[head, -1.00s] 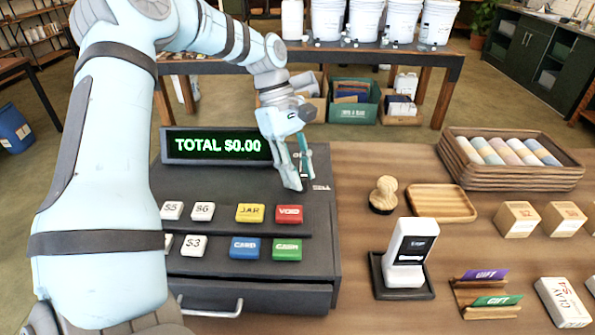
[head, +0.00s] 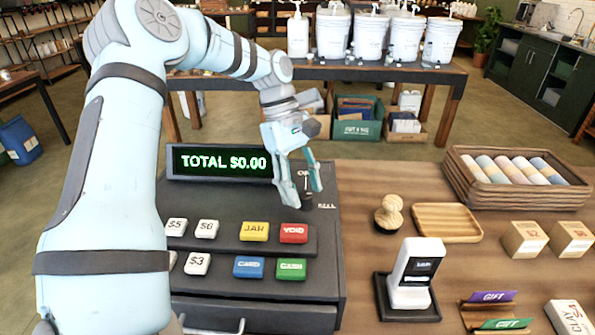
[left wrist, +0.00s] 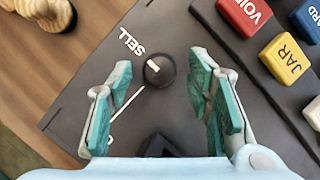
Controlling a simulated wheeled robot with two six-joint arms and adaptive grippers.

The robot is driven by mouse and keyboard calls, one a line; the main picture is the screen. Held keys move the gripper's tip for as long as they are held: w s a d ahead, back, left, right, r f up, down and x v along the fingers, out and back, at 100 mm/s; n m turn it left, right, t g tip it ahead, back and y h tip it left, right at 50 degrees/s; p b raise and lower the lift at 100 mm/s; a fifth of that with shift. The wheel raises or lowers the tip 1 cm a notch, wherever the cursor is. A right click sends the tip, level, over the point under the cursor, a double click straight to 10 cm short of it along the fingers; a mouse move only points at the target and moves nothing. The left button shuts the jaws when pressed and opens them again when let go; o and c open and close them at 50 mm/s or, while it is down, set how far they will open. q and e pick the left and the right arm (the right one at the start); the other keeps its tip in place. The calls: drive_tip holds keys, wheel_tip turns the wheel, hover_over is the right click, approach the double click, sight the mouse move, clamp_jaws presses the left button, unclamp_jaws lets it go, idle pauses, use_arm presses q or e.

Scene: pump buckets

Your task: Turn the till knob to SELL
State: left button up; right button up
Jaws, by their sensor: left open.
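The till (head: 325,250) stands on the counter, with its display reading TOTAL $0.00. In the left wrist view the round black till knob (left wrist: 160,77) carries a short white mark; I cannot tell exactly where it points. The white SELL label (left wrist: 131,40) is printed just beyond the knob, up and left, and also shows in the head view (head: 326,206). My left gripper (head: 306,198) is open over the till's right rear part. In the left wrist view its teal-padded fingers (left wrist: 161,62) lie on either side of the knob, apart from it. The knob is mostly hidden in the head view.
Coloured keys such as VOID (head: 293,232) and JAR (head: 254,231) lie in front of the knob. A wooden stamp (head: 389,212) and a card reader (head: 413,275) stand right of the till. The display (head: 222,163) rises behind the keys.

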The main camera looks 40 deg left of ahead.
use_arm(q)
drive_tip(key=v, duration=1.1)
drive_tip(key=shift+a+r, duration=0.1)
drive_tip(key=shift+a, duration=0.05)
